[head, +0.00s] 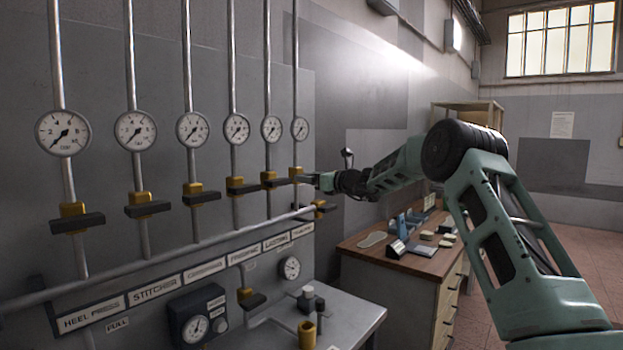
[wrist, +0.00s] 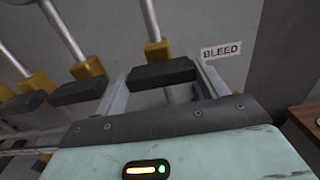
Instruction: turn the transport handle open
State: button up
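The sixth valve handle from the left, a dark bar on a yellow valve body (head: 296,171), sits on the pipe above the rightmost label plate (head: 302,230), whose small text looks like "transport". My gripper (head: 308,178) is at this handle, coming from the right. In the wrist view, a dark handle bar (wrist: 161,73) lies crosswise between the two fingers of my gripper (wrist: 165,82). The fingers are spread wide near the bar's two ends; firm contact cannot be made out. The bar looks level, across its vertical pipe.
Neighbouring handles (wrist: 77,91) stand close on the left. A "BLEED" label (wrist: 221,50) is on the wall at right. Gauges (head: 271,129) hang above the handles. A horizontal pipe (head: 160,258) runs below. A wooden-topped bench (head: 375,254) with tools stands right.

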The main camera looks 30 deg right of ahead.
jog(key=shift+c, duration=0.9)
jog(key=shift+f+b, duration=0.2)
jog(key=shift+b, duration=0.5)
jog(key=n+b, duration=1.7)
jog(key=b, duration=0.3)
jog(key=shift+n, duration=0.4)
